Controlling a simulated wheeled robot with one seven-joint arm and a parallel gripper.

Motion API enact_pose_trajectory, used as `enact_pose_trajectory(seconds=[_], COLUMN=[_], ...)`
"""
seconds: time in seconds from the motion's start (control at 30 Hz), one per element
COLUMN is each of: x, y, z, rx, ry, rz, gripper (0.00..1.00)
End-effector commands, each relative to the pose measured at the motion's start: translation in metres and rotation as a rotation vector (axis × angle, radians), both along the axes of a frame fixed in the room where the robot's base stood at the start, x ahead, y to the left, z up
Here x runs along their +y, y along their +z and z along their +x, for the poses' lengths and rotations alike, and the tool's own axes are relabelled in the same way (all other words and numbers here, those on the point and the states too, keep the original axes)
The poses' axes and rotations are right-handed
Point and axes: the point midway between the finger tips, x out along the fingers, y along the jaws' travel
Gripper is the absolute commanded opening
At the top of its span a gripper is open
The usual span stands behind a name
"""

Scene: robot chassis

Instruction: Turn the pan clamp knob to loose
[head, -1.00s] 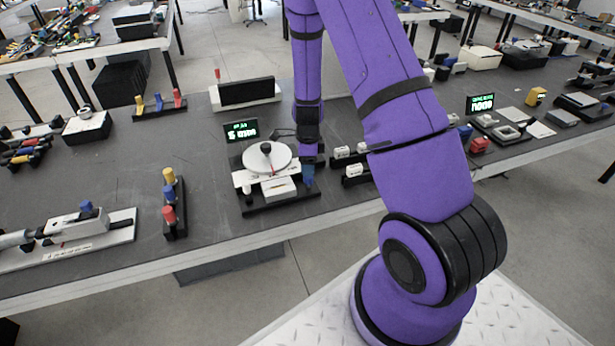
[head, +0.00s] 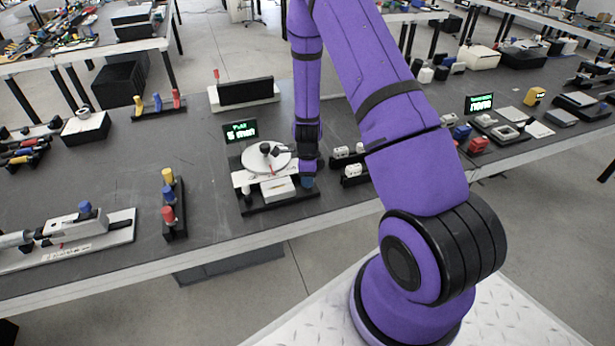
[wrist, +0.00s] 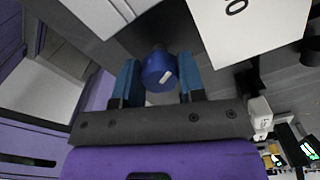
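In the wrist view a round blue knob (wrist: 160,71) with a white pointer mark stands between the two blue fingers of my gripper (wrist: 160,80). A gap shows on each side of the knob, so the fingers look open around it. In the head view my gripper (head: 307,181) points down at the right end of a device with a white round plate (head: 262,162) on a black base (head: 250,207). The knob is hidden there by the gripper. A small display (head: 240,132) with green and white text stands behind the plate.
White blocks (head: 350,171) stand just right of my gripper. A stand with red and yellow knobs (head: 170,215) is to the left of the device. A black panel (head: 245,92) stands behind it. The bench is clear between the device and that stand.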

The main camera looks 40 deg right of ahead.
Motion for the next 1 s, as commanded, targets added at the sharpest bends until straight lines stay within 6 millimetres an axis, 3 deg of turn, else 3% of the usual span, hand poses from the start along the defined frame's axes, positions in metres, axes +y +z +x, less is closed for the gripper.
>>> enact_pose_trajectory(seconds=[0.47,1.0], x=[-0.0002,0.0005], y=[0.0004,0.0005], z=[0.0002,0.0002], rx=[-0.001,-0.002], ry=[0.088,0.556], rz=[-0.001,0.0], gripper=[0.14,0.14])
